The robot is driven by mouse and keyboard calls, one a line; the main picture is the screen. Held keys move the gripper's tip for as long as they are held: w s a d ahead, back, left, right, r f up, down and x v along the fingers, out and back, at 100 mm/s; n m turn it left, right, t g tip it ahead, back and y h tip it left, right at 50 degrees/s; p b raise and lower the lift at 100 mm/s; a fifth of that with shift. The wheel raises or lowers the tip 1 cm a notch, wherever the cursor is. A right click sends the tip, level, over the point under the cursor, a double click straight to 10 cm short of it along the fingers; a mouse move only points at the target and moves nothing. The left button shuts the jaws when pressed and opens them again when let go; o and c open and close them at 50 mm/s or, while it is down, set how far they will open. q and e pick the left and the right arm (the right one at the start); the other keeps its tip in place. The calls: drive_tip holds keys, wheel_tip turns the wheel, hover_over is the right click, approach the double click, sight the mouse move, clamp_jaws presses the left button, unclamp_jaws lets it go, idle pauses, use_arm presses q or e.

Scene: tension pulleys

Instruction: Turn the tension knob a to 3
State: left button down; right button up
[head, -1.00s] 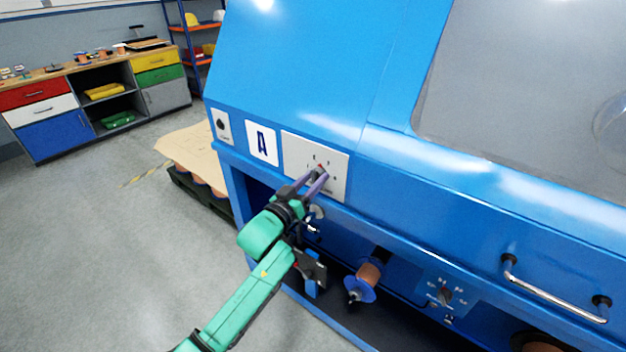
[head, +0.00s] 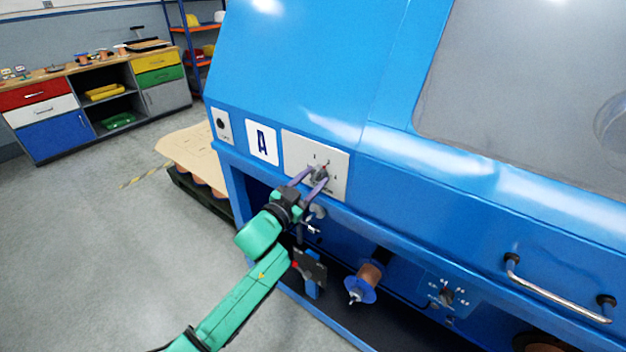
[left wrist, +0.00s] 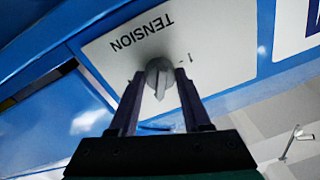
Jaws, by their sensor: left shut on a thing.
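In the left wrist view the knob (left wrist: 158,79) shows between the fingertips, below the upside-down word TENSION. My right gripper is not in view.
A copper-coloured spool (head: 369,276) on a blue holder is below, inside the machine. A pallet with cardboard (head: 195,160) stands left of the machine. The floor at left is clear.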

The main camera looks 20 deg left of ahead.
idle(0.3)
use_arm(q)
drive_tip(key=shift+c, duration=1.8)
unclamp_jaws()
drive_tip(key=b+v, duration=0.1)
drive_tip(key=v, duration=1.3)
drive_tip(key=shift+s+b, duration=0.3)
drive_tip(key=shift+a, duration=0.15)
